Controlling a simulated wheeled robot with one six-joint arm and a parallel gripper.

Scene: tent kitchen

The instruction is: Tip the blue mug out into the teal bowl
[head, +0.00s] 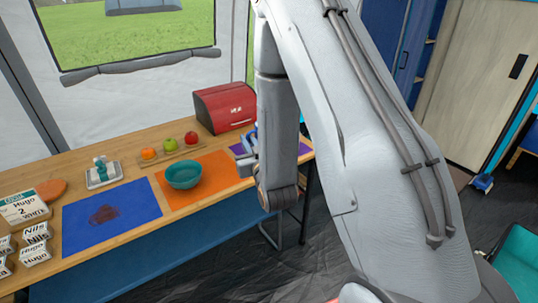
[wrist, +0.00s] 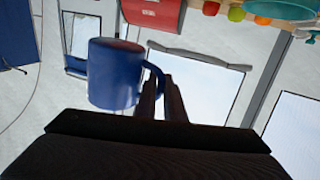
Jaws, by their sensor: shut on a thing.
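The blue mug (wrist: 112,78) is in my gripper (wrist: 163,92), whose fingers are shut on its handle. The wrist view is roughly upside down. A dark reddish end of the mug shows at the top there; I cannot tell whether it is mouth or base. In the head view my gripper (head: 246,150) is right of the bowl, largely hidden by my arm, with a bit of blue showing. The teal bowl (head: 184,176) stands upright on an orange mat (head: 215,165); it also shows in the wrist view (wrist: 282,9). The mug is apart from it.
A red bread box (head: 224,106) and a board with fruit (head: 170,147) stand behind the bowl. A blue mat (head: 135,203) with a dark brown patch lies left. Several labelled boxes (head: 34,243) stand far left. A purple mat (head: 304,148) lies right.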

